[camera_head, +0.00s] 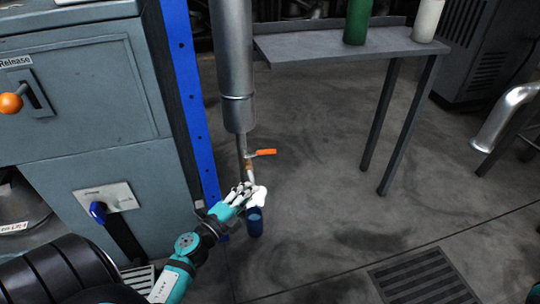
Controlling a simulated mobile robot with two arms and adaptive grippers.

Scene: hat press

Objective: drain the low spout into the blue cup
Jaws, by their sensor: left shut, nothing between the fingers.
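The low spout (246,150) hangs under a tall grey cylinder (237,95), in the middle of the head view. An orange valve handle (264,153) sticks out to its right. The blue cup (255,224) is directly below the spout, near the floor. A white patch shows over the cup's top; I cannot tell whether it is steam, water or something else. My left gripper (247,192) is shut and empty, just below the spout's end and above the cup. It partly hides the gap between them. My right gripper is not in view.
A blue post (184,80) and a grey machine cabinet (95,100) stand on the left, with an orange-knobbed Release lever (11,102) and a blue knob (98,211). A grey table (335,43) bears green and white cylinders. The floor between has free room; a grate (424,278) lies lower right.

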